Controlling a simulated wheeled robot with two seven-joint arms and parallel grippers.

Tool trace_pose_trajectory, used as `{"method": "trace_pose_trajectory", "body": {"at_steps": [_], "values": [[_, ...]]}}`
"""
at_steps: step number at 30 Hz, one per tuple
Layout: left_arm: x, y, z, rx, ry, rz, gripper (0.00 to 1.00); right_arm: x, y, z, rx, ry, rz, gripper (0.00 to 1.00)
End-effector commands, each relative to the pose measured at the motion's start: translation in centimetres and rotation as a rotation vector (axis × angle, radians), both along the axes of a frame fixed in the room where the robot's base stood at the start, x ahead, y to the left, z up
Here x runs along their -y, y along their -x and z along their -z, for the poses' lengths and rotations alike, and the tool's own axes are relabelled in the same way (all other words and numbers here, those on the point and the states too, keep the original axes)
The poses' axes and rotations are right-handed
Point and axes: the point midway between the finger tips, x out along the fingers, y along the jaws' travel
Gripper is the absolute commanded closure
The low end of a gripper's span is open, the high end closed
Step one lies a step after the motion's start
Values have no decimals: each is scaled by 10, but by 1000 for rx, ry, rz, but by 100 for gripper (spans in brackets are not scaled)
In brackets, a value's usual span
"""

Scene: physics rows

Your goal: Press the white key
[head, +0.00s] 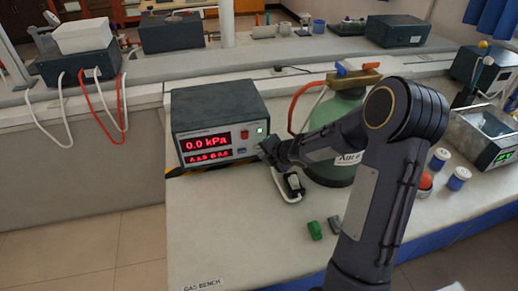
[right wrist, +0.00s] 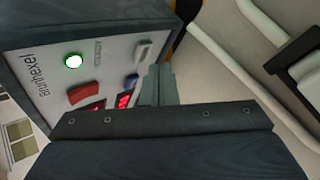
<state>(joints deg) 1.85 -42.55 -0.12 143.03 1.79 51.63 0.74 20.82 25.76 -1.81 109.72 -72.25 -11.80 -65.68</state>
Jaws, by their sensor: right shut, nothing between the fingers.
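The grey instrument box (head: 215,108) stands on the bench, its front panel showing a red "0.0 kPa" readout. In the right wrist view the white key (right wrist: 145,48) is a small pale bar on the panel, with a blue key (right wrist: 131,80) and a red switch (right wrist: 86,94) nearby. A lit green lamp (right wrist: 73,61) is beside them. My right gripper (head: 268,150) is shut and empty, close to the right part of the panel. In the wrist view its fingertips (right wrist: 160,84) appear near the white and blue keys; I cannot tell whether they touch. My left gripper is not in view.
A green gas cylinder (head: 333,120) with a red hose stands right of the box, behind my right arm. A black-and-white plug (head: 293,185), a green clip (head: 315,230) and small jars (head: 459,178) lie farther forward and right. The bench in front of the box is clear.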

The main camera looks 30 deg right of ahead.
Motion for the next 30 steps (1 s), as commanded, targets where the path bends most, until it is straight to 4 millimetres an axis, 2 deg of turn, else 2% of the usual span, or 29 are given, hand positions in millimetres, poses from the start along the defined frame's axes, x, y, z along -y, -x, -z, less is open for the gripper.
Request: {"method": "trace_pose_trajectory", "body": {"at_steps": [21, 30], "values": [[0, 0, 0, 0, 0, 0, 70, 0, 0, 0, 0, 0, 0, 100], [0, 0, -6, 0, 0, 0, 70, 2, -8, -1, 0, 0, 0, 100]]}}
